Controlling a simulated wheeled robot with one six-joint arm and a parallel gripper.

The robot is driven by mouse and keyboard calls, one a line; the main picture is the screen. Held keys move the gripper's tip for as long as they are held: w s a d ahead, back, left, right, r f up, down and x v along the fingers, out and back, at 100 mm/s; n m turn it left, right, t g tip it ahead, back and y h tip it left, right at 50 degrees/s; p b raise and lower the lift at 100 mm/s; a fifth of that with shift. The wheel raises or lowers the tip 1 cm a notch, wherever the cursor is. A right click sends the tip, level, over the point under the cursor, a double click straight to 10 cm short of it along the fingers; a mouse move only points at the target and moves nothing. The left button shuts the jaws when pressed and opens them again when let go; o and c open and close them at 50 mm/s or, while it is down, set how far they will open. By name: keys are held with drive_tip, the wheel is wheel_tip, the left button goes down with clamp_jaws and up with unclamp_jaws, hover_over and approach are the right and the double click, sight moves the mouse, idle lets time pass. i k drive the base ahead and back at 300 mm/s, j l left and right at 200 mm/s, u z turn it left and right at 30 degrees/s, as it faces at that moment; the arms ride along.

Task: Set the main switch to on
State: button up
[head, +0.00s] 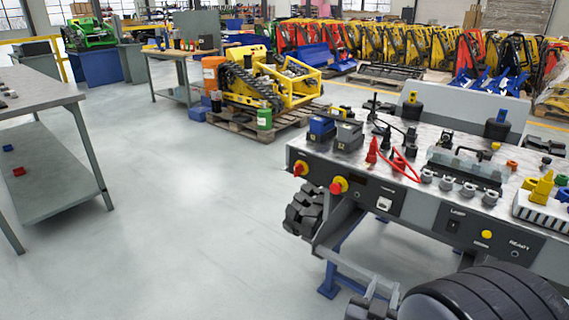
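A grey workbench-like carrier deck (345,172) stands at the right, with a dark control panel along its front. My gripper is not clearly visible in the head view.
The panel also bears a white-framed switch (383,204), a black LAMP switch (453,225) and a yellow button (486,234). A steel table (40,90) stands left. The floor between is clear.

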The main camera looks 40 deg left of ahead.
sight(298, 168)
drive_tip(key=j+z, duration=0.35)
drive_tip(key=j, duration=2.35)
